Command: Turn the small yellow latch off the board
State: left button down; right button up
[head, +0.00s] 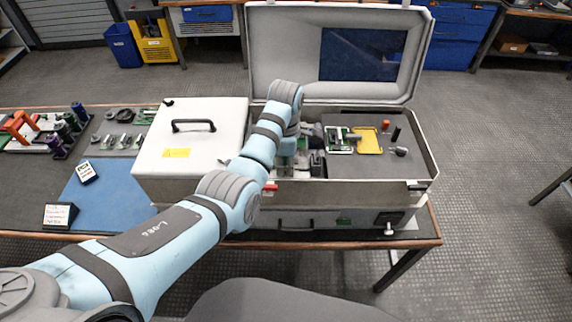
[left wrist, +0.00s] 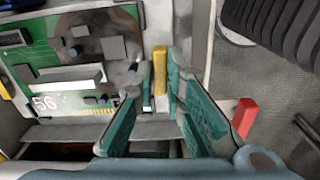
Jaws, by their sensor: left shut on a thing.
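The small yellow latch (left wrist: 160,72) shows as a yellow bar in the left wrist view, upright in the picture at the board's right edge. The green board (left wrist: 65,62), marked 56 and carrying grey parts, lies left of it. My left gripper (left wrist: 163,82) has its two teal-padded fingers on either side of the latch and is shut on it. In the head view the left gripper (head: 292,160) reaches down into the open case, and my arm hides the latch. My right gripper is not in view.
The open grey case (head: 425,172) has its lid (head: 285,50) raised behind. A yellow tray (head: 368,140) and small parts lie on its right panel. A closed box with a black handle (head: 193,124) stands left. A red block (left wrist: 244,117) sits right of the fingers.

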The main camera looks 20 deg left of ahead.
pick_arm(q)
jog(key=shift+w+r, duration=0.1)
jog(key=shift+r, duration=0.05)
jog(key=c, duration=1.7)
grip_release()
jog(key=shift+a, duration=0.1)
jog(key=shift+o, duration=0.2)
